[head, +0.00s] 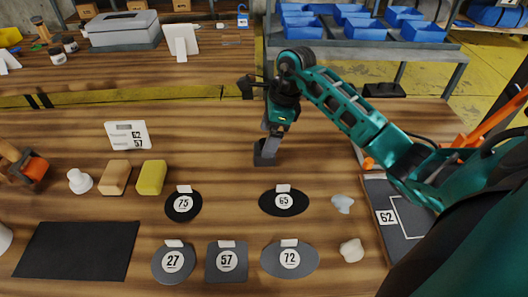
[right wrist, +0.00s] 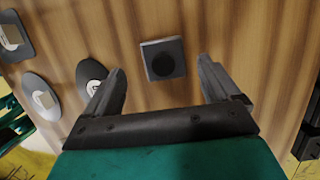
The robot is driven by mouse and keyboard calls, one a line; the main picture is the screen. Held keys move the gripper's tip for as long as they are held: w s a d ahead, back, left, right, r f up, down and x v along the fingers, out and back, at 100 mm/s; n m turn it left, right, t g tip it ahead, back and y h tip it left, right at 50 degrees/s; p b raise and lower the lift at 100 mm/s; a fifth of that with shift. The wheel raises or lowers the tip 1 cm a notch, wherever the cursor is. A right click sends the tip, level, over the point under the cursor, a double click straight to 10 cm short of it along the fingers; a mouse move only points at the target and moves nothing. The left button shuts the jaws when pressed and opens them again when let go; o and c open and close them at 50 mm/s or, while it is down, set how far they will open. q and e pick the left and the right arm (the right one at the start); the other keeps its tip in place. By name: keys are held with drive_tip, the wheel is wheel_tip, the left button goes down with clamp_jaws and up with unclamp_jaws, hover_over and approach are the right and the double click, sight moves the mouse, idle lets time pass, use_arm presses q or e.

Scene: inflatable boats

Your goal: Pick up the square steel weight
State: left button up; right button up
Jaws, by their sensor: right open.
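The square steel weight (head: 265,154) is a small dark grey block standing on the wooden bench. In the right wrist view the weight (right wrist: 163,58) shows from above as a square with a dark round spot in its top. My right gripper (head: 271,136) is over the weight, pointing down at it. Its two fingers are spread and empty, and in the right wrist view the weight appears between and just beyond the fingertips. I cannot tell the exact height left between them. My left gripper is in neither view.
Dark round and square patches, among them 75 (head: 183,214), 65 (head: 268,202) and 57 (head: 225,270), lie toward the front. A yellow block (head: 151,178), a wooden block (head: 115,178) and a card (head: 127,135) stand left. The bench beside the weight is clear.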

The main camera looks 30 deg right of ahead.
sight(262, 147)
drive_tip(key=shift+x, duration=2.75)
drive_tip(key=shift+w+d, duration=0.15)
drive_tip(key=shift+c, duration=0.3)
clamp_jaws()
drive_tip(key=shift+w+r, duration=0.1)
drive_tip(key=shift+r, duration=0.05)
